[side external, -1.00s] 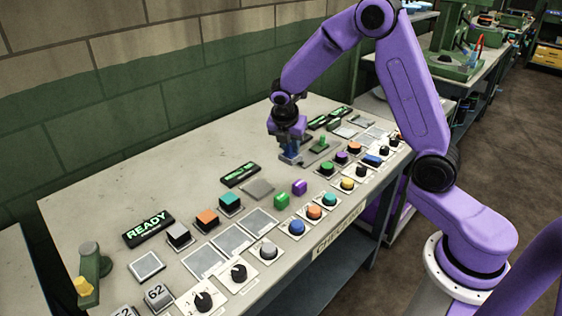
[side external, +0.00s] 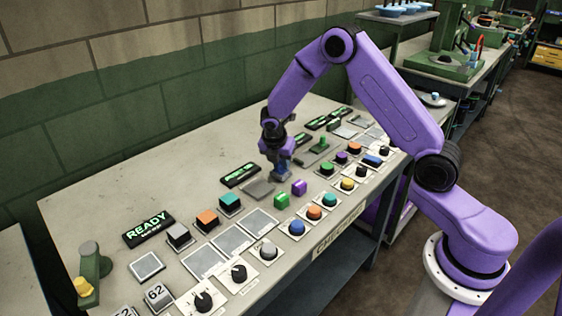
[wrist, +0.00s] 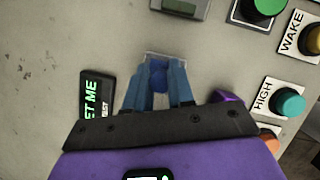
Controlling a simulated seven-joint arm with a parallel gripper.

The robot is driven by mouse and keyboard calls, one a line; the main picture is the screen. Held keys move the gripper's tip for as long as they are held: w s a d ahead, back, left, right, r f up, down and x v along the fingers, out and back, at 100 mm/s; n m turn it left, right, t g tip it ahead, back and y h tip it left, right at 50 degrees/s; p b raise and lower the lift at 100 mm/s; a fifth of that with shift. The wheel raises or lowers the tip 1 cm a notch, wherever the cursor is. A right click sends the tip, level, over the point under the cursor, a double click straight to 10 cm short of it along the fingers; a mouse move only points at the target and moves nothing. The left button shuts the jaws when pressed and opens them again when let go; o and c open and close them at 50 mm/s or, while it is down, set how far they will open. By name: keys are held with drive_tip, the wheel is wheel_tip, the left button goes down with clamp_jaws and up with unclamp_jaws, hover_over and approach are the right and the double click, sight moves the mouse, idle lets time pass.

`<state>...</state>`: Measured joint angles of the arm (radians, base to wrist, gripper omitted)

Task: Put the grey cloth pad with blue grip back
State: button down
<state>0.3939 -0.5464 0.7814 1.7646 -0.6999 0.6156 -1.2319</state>
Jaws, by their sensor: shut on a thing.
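My gripper (side external: 280,170) is shut on the blue grip (wrist: 158,76) of the grey cloth pad and holds it low over the bench. In the wrist view the blue fingers stand on both sides of the grip. Only a thin grey edge of the pad (wrist: 165,54) shows beyond the fingers; the rest is hidden. I cannot tell whether the pad touches the bench.
A lit sign (side external: 240,175) lies to the left, and a plate with a green lever (side external: 320,145) to the right. Several knobs and buttons line the front edge.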

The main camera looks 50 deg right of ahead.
drive_tip(key=shift+f, duration=0.15)
drive_tip(key=c, duration=1)
unclamp_jaws()
drive_tip(key=shift+o, duration=0.2)
drive_tip(key=v, duration=1.2)
drive_tip(key=shift+r, duration=0.2)
drive_tip(key=s+a+r+m+y, duration=0.15)
drive_tip(key=s+a, duration=0.25)
drive_tip(key=s, duration=0.4)
drive_tip(key=s+a+r+m+y, duration=0.1)
drive_tip(key=s+a+r+m, duration=0.15)
drive_tip(key=s+a, duration=0.4)
drive_tip(key=s+d+m+g+y, duration=0.1)
drive_tip(key=s+m, duration=0.5)
drive_tip(key=s, duration=1.6)
drive_tip(key=shift+d+g+y, duration=0.3)
drive_tip(key=shift+d+y, duration=0.25)
drive_tip(key=shift+d, duration=0.65)
